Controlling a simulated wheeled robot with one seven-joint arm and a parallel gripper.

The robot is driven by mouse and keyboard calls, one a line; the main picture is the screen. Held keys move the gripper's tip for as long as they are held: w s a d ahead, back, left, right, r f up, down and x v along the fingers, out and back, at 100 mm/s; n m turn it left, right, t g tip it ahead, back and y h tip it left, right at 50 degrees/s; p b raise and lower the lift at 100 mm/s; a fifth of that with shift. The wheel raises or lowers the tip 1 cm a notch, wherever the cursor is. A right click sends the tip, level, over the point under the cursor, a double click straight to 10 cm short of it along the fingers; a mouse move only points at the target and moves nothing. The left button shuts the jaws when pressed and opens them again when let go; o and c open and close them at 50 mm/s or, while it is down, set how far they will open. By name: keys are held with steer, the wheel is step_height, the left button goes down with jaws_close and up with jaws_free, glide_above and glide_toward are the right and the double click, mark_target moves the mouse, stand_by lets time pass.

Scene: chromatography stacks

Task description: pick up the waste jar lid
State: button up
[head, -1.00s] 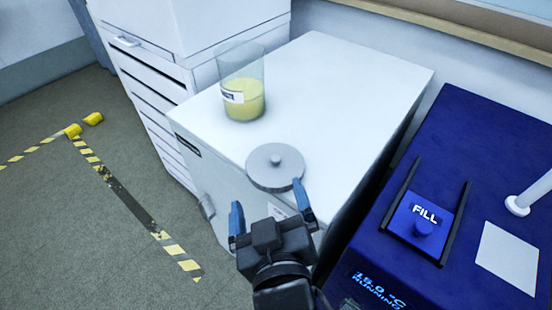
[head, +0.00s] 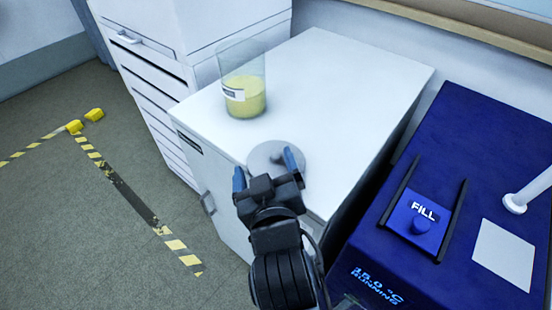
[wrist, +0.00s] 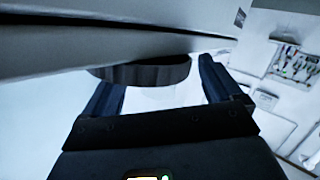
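The waste jar lid (head: 262,153) is a grey disc lying flat on the white cabinet top, near its front edge. In the head view my gripper hides its near part and its knob. My gripper (head: 265,165) is open, with its blue fingers spread over or beside the lid. In the wrist view the lid's dark rim (wrist: 145,72) shows between the open fingers of my gripper (wrist: 154,72). I cannot tell whether the fingers touch it. The glass waste jar (head: 243,92), open at the top and holding yellow liquid, stands behind the lid.
The white cabinet top (head: 350,90) is clear to the right of the jar. A blue machine (head: 480,170) with a FILL panel stands at the right, across a narrow gap. A drawer unit (head: 150,90) stands at the left. Yellow-black tape marks the floor.

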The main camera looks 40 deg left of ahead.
steer(key=c, duration=0.8)
steer(key=shift+r, duration=0.1)
steer(key=shift+c, duration=0.2)
